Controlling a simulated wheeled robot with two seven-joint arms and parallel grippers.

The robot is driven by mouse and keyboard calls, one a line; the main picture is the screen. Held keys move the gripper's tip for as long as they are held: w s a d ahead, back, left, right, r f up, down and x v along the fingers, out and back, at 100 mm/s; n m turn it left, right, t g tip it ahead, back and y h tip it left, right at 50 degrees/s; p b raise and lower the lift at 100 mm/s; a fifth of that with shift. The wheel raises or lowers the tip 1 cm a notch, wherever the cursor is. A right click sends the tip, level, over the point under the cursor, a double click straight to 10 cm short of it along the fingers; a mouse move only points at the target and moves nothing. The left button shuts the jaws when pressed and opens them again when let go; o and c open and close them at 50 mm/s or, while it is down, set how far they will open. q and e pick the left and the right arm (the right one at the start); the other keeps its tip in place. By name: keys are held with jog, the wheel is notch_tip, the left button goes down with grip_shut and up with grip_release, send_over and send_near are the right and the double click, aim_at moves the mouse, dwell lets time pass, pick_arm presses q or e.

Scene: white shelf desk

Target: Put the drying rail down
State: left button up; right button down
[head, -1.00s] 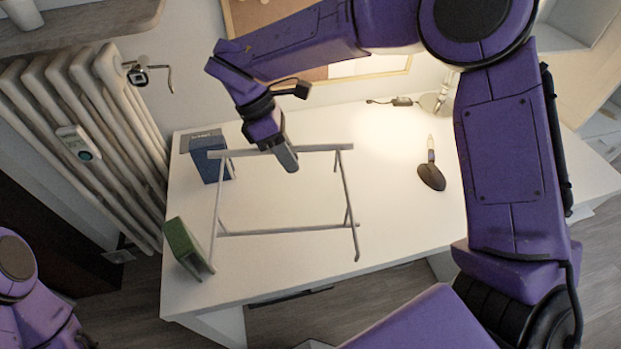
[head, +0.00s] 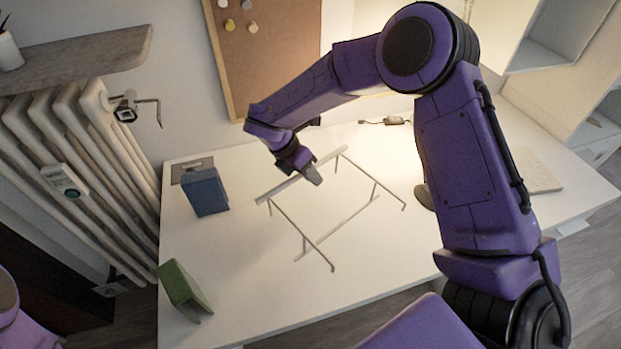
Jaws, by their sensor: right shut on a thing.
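The drying rail (head: 277,190) is a thin grey frame with a long top bar and slim legs. It shows over the middle of the white desk (head: 230,275), turned at a slant. I cannot tell whether its feet touch the desk top. My right gripper (head: 312,177) comes down from above and is shut on the top bar near its middle, hiding a short part of it. My left gripper is out of view; only a bit of my left arm shows at the lower left edge.
A blue box-like object (head: 206,192) stands left of the rail, and a green one (head: 185,290) at the desk's front left. A dark mouse-like object (head: 423,196) is partly behind my right arm. A white radiator (head: 90,160) stands left.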

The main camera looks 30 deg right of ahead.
jog(key=f, duration=0.1)
jog(key=w+f, duration=0.1)
jog(key=f, duration=0.2)
jog(key=shift+w+d+f+p, duration=0.3)
jog(key=shift+w+d+f, duration=0.05)
jog(key=shift+d+f, duration=0.05)
jog(key=shift+f, duration=0.3)
jog(key=c, duration=1)
grip_release()
jog(key=b+v, duration=0.1)
jog(key=v, duration=1.1)
jog(key=shift+b, duration=0.4)
